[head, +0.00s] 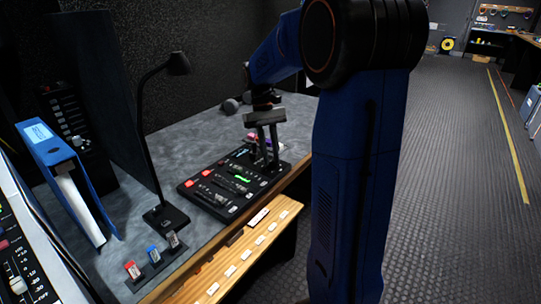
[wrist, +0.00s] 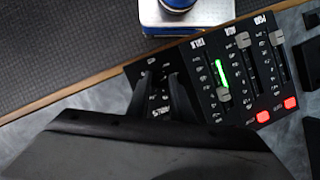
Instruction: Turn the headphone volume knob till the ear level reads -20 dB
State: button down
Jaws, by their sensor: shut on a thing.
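A black mixer panel (head: 216,199) with faders, red lit buttons and small green lights lies on the grey desk. My gripper (head: 267,157) reaches down onto its far right part. In the wrist view my gripper (wrist: 160,82) has its two dark fingers over a strip of the panel with small white scale marks. It is shut on the headphone volume knob, which is mostly hidden between the fingers. A green lit bar (wrist: 220,72) glows beside a fader, just right of the fingers. I cannot read an ear level in dB in either view.
A desk lamp (head: 160,211), a blue binder (head: 65,165) and a small rack with red, blue and grey pieces (head: 155,262) stand left of the panel.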

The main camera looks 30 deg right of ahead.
jog(key=c, duration=1.6)
grip_release()
jog(key=v, duration=1.7)
jog(key=shift+r, duration=0.2)
